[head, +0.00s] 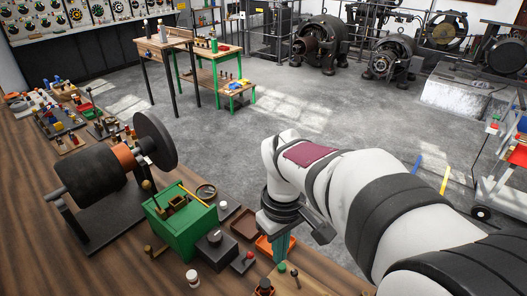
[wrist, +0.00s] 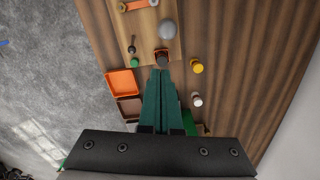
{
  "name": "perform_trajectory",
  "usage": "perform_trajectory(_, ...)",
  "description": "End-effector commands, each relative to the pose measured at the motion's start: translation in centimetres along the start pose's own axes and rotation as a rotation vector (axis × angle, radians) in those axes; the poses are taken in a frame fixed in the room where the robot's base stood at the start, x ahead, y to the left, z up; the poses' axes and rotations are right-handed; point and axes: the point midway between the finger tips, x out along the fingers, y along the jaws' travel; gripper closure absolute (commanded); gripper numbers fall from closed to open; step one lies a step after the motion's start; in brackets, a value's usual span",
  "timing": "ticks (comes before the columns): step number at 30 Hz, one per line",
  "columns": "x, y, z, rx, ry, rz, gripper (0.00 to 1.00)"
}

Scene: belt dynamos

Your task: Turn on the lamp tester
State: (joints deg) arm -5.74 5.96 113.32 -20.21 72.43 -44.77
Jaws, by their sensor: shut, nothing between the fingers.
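A pale wooden board (wrist: 143,33) at the top of the wrist view carries a grey dome (wrist: 167,29). A green knob (wrist: 134,63) and a thin dark lever (wrist: 131,46) show at its left. This may be the lamp tester, but I cannot tell for sure, nor read any on or off state. In the head view part of the board (head: 284,286) shows at the bottom edge. My gripper (wrist: 160,74) has its green fingers together and empty, pointing towards a small dark brown-topped piece (wrist: 162,57). In the head view my gripper (head: 281,250) is partly hidden by its own wrist.
An orange tray (head: 265,246) and a brown tray (head: 243,222) lie by the bench edge. A green box (head: 177,222), a dark knobbed box (head: 215,249) and a belt dynamo (head: 94,178) stand to the left. Yellow (wrist: 197,66) and white (wrist: 197,100) pieces sit right of the fingers.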

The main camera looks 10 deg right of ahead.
Motion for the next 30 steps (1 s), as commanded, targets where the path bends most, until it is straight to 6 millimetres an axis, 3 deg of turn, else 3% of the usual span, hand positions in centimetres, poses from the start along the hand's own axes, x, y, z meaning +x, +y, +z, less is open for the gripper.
perform_trajectory(1,1.0,0.8,-2.1,-0.115,-0.011,0.013,1.0)
perform_trajectory(3,2.1,1.8,-4.5,-0.262,-0.02,0.033,1.0)
perform_trajectory(7,3.4,2.8,-6.9,-0.417,-0.029,0.054,1.0)
perform_trajectory(20,4.3,2.9,-7.2,-0.444,-0.032,0.055,1.0)
perform_trajectory(30,11.3,3.3,-7.0,-0.442,-0.034,0.053,1.0)
